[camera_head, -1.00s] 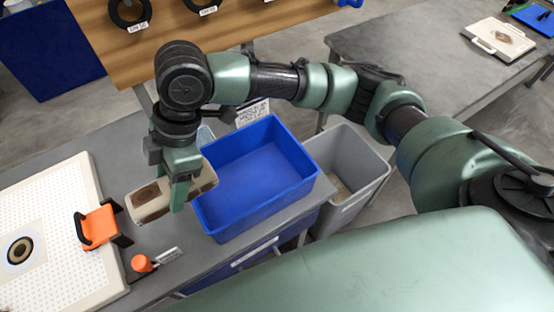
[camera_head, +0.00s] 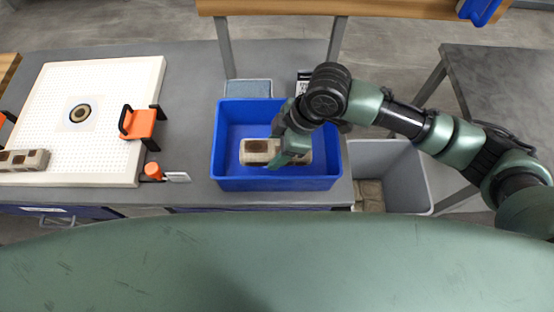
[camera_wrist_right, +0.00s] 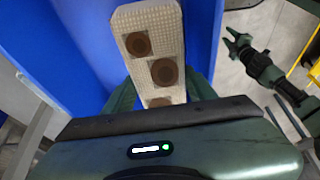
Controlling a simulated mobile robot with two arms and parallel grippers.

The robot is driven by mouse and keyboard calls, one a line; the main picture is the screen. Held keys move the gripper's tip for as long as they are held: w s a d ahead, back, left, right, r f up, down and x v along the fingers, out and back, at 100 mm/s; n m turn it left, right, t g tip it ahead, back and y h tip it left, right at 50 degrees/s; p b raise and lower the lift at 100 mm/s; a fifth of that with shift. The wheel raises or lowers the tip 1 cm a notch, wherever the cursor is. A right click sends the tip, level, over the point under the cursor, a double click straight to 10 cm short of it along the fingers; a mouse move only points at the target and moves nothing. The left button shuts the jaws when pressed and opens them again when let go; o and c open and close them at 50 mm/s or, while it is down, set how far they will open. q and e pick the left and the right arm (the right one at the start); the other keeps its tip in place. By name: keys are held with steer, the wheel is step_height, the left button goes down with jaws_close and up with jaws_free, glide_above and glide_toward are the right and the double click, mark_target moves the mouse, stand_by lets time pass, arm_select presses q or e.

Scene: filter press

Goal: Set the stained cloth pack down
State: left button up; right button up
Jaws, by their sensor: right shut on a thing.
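The stained cloth pack (camera_head: 256,151) is a pale, thick oblong block with dark brown round stains. My right gripper (camera_head: 292,150) is shut across its middle and holds it level over the blue bin (camera_head: 228,120). The head view does not settle whether the pack touches the bin floor. In the right wrist view, the pack (camera_wrist_right: 137,20) sticks out beyond the fingers, with blue bin walls around it. My left gripper (camera_wrist_right: 236,44) shows small in the right wrist view, away from the bin, with its fingers apart. It is outside the head view.
A grey bin (camera_head: 408,170) with brownish packs inside stands right of the blue bin. A white perforated plate (camera_head: 100,150) with an orange handled piece (camera_head: 143,123) lies left. Another stained block (camera_head: 22,160) lies on its left edge. A small orange-topped item (camera_head: 153,171) sits between.

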step_height(320, 180, down, 5)
steer(key=shift+r, duration=0.1)
step_height(320, 180, down, 4)
steer(key=shift+r+p, duration=0.25)
steer(key=shift+p, duration=0.2)
arm_select(q)
steer(key=shift+d+r, duration=0.5)
arm_select(e)
steer(key=shift+f, duration=0.25)
steer(key=shift+f, duration=0.15)
steer(key=o, duration=1.2)
arm_select(q)
steer(key=shift+a, duration=0.1)
